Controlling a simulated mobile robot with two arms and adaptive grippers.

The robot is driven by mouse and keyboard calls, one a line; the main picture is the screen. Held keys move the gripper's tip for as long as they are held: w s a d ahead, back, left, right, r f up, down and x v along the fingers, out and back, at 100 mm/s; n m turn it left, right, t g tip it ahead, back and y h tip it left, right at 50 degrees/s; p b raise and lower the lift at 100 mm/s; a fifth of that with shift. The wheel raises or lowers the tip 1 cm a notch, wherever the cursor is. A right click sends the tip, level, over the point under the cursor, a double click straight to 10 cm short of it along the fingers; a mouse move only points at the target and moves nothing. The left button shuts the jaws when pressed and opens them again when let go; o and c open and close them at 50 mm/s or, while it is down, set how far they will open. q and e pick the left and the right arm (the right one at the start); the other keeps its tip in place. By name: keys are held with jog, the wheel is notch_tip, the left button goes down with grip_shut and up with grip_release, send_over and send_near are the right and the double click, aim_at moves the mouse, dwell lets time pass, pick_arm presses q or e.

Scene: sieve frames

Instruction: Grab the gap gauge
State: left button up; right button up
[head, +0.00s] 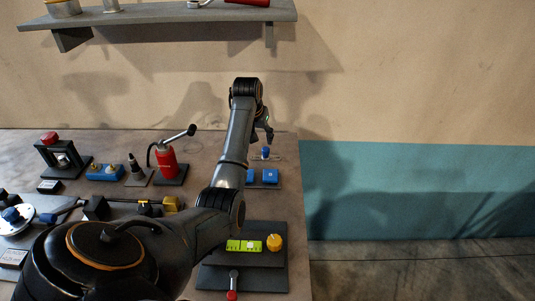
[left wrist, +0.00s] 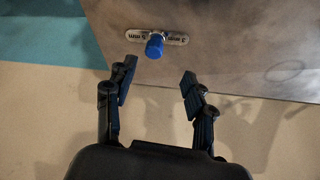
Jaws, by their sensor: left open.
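The gap gauge (left wrist: 172,38) is a flat metal strip with a blue knob on top and markings that read 5 mm and 3 mm. It lies on the bench near the edge in the left wrist view. In the head view the gauge (head: 266,153) shows small at the back right of the bench. My left gripper (left wrist: 157,76) is open and empty. The gauge's knob appears just beyond the gap between the fingertips, not between them. In the head view my left gripper (head: 263,134) hangs just above and behind the gauge. My right gripper is not in view.
Two blue blocks (head: 262,176) sit on a plate in front of the gauge. A red cylinder with a lever (head: 166,162) stands to the left. A dark plate with a green-yellow level (head: 244,246) and yellow knob is in front. A wall shelf (head: 160,13) hangs above.

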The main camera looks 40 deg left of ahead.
aim_at(265, 149)
pick_arm(q)
jog(key=x, duration=0.3)
jog(key=shift+w, duration=0.2)
jog(key=shift+p+x, duration=0.3)
jog(key=shift+x, duration=0.45)
jog(key=x, duration=0.4)
jog(key=shift+w+d+r+p, duration=0.1)
jog(key=shift+w+d+p, duration=0.15)
jog(key=shift+w+p, duration=0.1)
jog(key=shift+w+a+f, duration=0.1)
jog(key=shift+f, duration=0.3)
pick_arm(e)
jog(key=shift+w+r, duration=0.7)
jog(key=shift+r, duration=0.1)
pick_arm(q)
grip_shut()
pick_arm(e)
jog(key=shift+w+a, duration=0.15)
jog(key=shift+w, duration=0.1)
